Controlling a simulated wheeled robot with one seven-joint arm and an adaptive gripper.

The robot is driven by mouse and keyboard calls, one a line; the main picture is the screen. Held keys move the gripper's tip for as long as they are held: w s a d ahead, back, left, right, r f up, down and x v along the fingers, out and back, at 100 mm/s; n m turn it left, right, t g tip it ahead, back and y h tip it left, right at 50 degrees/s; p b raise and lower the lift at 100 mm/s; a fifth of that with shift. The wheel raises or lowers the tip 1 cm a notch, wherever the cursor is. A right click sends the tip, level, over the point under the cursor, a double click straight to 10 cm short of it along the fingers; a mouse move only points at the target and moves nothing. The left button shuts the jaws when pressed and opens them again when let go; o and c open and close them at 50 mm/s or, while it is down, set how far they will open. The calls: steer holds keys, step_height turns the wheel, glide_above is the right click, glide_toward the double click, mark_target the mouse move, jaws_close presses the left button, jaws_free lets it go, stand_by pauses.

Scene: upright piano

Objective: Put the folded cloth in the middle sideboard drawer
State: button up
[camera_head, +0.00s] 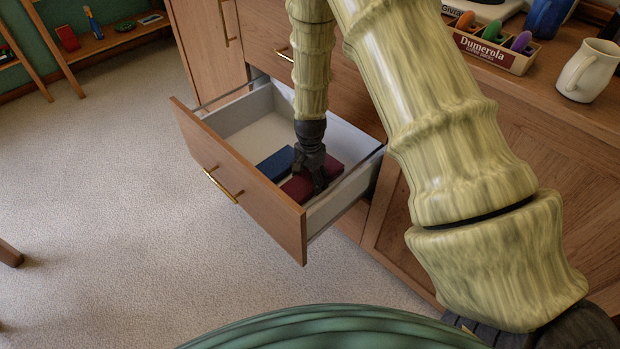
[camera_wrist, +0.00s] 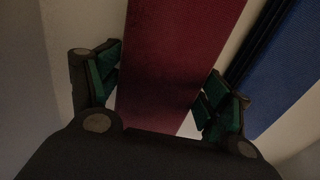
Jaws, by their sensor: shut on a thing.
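A dark red flat piece (camera_head: 298,188), which looks like the folded cloth, is inside the open sideboard drawer (camera_head: 240,185). My gripper (camera_head: 317,184) reaches down into the drawer at its right part and is shut on the red piece. In the wrist view the red piece (camera_wrist: 178,60) runs between the green-padded fingers of my gripper (camera_wrist: 163,95). Whether it rests fully on the drawer floor is hard to tell. A dark blue flat piece (camera_head: 275,164) lies in the drawer just left of it; it also shows in the wrist view (camera_wrist: 288,70).
Another drawer (camera_head: 340,75), closed, sits above the open one. The sideboard top holds a white mug (camera_head: 589,70), a Dumerola box (camera_head: 490,48) and a blue cup (camera_head: 548,15). The left part of the open drawer is empty. Carpet (camera_head: 110,190) is clear in front.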

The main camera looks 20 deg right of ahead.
mark_target(310, 178)
steer(key=o, duration=1.2)
steer(key=shift+f, duration=0.1)
steer(key=shift+c, duration=0.2)
step_height(310, 178, up, 12)
steer(key=p, duration=0.3)
steer(key=shift+p, duration=0.4)
